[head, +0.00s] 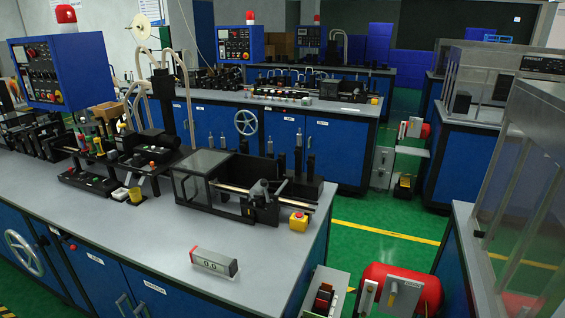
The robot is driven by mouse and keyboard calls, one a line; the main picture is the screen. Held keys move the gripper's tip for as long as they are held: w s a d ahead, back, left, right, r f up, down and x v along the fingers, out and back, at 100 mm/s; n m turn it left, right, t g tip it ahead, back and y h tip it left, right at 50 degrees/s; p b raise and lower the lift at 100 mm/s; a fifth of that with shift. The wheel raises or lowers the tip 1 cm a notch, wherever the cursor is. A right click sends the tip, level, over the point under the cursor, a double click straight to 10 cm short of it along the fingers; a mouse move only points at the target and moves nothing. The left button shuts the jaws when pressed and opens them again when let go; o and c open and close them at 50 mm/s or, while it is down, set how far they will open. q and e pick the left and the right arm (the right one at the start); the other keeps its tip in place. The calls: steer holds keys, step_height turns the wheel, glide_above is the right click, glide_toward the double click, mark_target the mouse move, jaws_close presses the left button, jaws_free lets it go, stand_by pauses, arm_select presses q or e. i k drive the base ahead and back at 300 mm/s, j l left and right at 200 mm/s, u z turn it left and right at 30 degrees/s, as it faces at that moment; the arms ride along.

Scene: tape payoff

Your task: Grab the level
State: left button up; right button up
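A small bar-shaped block (214,263), which looks like the level, lies on the grey tabletop near the front of the workbench (140,235). Its top is light grey, its front face is dark with pale markings too small to read surely, and its left end is red. It lies at a slight angle, its right end nearer to me. Nothing touches it but the tabletop. Neither of my grippers shows in the head view.
Behind the block stands a black machine with a clear guard (200,176) and a yellow box with a red button (299,221). Black fixtures and a yellow cup (135,195) stand further left. Tabletop around the block is clear. A red tank (400,288) stands on the floor right of the bench.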

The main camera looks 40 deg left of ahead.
mark_target(217, 262)
steer(key=u, duration=1.7)
